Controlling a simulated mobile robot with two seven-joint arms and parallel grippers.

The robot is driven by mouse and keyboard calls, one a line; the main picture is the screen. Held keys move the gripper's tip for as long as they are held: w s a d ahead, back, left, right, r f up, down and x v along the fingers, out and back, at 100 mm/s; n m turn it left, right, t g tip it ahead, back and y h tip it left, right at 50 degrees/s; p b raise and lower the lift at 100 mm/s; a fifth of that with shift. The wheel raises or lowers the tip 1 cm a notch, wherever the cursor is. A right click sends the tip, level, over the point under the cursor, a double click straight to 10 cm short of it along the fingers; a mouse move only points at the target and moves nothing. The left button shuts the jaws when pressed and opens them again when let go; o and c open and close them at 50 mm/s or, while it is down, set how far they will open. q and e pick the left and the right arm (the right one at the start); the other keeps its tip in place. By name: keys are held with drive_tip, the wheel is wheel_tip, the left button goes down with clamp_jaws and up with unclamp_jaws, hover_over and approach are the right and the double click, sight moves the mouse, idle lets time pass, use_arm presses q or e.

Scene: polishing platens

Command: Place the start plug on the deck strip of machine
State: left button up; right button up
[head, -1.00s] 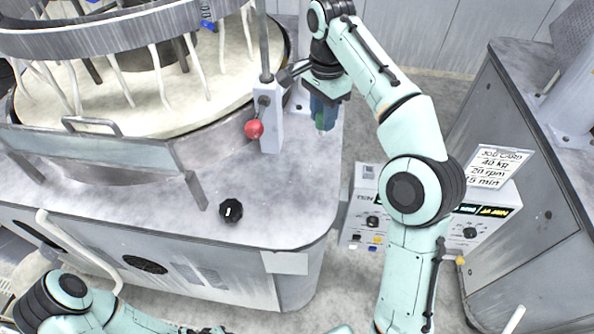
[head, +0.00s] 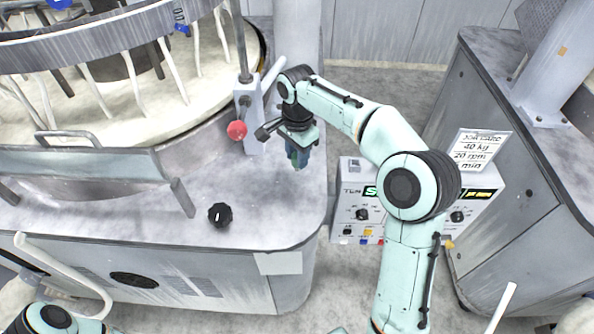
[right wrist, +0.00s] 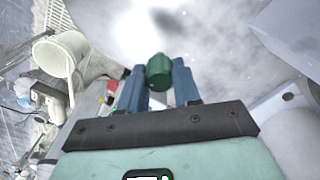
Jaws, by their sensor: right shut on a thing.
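The start plug (right wrist: 159,72) is a small green cylinder. In the right wrist view it sits between the two blue fingers of my right gripper (right wrist: 160,85), which is shut on it. In the head view my right gripper (head: 298,158) points down above the right part of the machine's pale grey deck (head: 265,195), right of the red ball lever. The plug is mostly hidden there. In the right wrist view a blurred pale surface lies beyond the plug; I cannot tell the gap. My left gripper is out of view.
A red ball lever (head: 237,130) stands close left of my right gripper. A black knob (head: 220,215) sits on the deck nearer the front. A control box (head: 350,208) and a job card (head: 476,150) are to the right. The deck between knob and gripper is clear.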

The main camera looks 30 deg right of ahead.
sight(297, 170)
drive_tip(key=shift+s+f, duration=0.15)
drive_tip(key=shift+f, duration=0.5)
drive_tip(key=f, duration=0.4)
drive_tip(key=shift+w+f+b, duration=0.2)
drive_tip(key=shift+b, duration=0.2)
drive_tip(key=shift+s+f, duration=0.1)
drive_tip(key=shift+f, duration=0.2)
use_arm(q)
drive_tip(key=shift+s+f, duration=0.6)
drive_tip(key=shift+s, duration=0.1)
use_arm(e)
drive_tip(key=shift+f, duration=0.2)
drive_tip(key=o, duration=1.1)
drive_tip(key=shift+c, duration=0.2)
drive_tip(key=shift+r, duration=0.1)
